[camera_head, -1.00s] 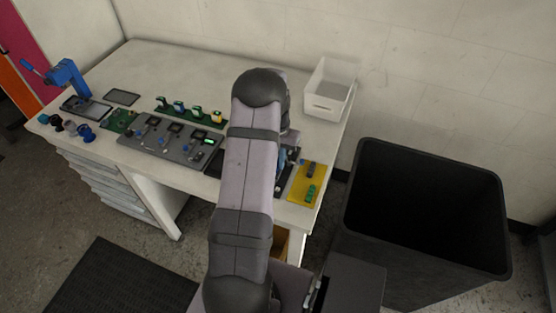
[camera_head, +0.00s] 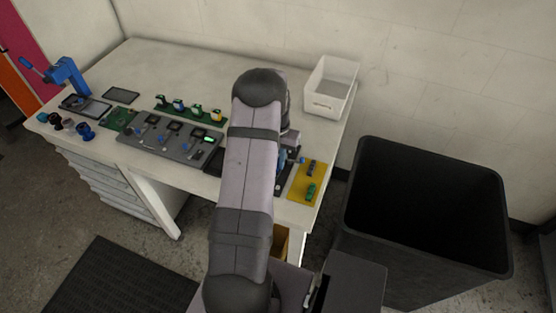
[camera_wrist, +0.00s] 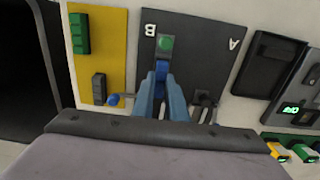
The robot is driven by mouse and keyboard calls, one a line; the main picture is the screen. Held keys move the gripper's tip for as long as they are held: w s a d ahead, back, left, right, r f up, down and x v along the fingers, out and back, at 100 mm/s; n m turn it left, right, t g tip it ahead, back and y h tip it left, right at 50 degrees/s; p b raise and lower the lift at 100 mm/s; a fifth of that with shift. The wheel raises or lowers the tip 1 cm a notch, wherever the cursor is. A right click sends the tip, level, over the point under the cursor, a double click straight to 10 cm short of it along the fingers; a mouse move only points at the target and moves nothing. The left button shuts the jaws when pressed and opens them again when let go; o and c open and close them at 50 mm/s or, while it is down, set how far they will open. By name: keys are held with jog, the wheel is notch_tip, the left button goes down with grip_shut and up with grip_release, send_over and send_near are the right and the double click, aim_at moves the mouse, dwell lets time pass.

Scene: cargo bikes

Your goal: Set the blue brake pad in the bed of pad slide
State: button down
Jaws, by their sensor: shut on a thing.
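In the wrist view my gripper (camera_wrist: 161,84) has two blue fingers shut on a small blue piece, the blue brake pad (camera_wrist: 161,69). The pad is at the fingertips, over a grey strip that seems to be the pad slide (camera_wrist: 166,58), near the letter B on a dark plate (camera_wrist: 200,45). A green round spot (camera_wrist: 165,43) shows on the strip just beyond the pad. I cannot tell whether the pad touches the strip's bed; the fingers hide its lower part. In the head view my arm hides most of this spot.
A yellow mat (camera_wrist: 106,20) beside the dark plate holds a green block (camera_wrist: 80,33) and a dark grey block (camera_wrist: 99,88). A blue knob (camera_wrist: 113,99) is close left of the fingers. A white bin (camera_head: 330,88) stands at the bench's back right; a black bin (camera_head: 430,200) is beside the bench.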

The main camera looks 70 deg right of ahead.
jog(key=shift+f, duration=0.35)
dwell(0.3)
jog(key=c, duration=1.7)
grip_release()
notch_tip(320, 180, up, 6)
jog(key=b, duration=0.2)
jog(key=shift+r+b, duration=0.15)
jog(key=shift+b, duration=0.25)
jog(key=shift+r, duration=0.5)
jog(key=shift+w, duration=0.1)
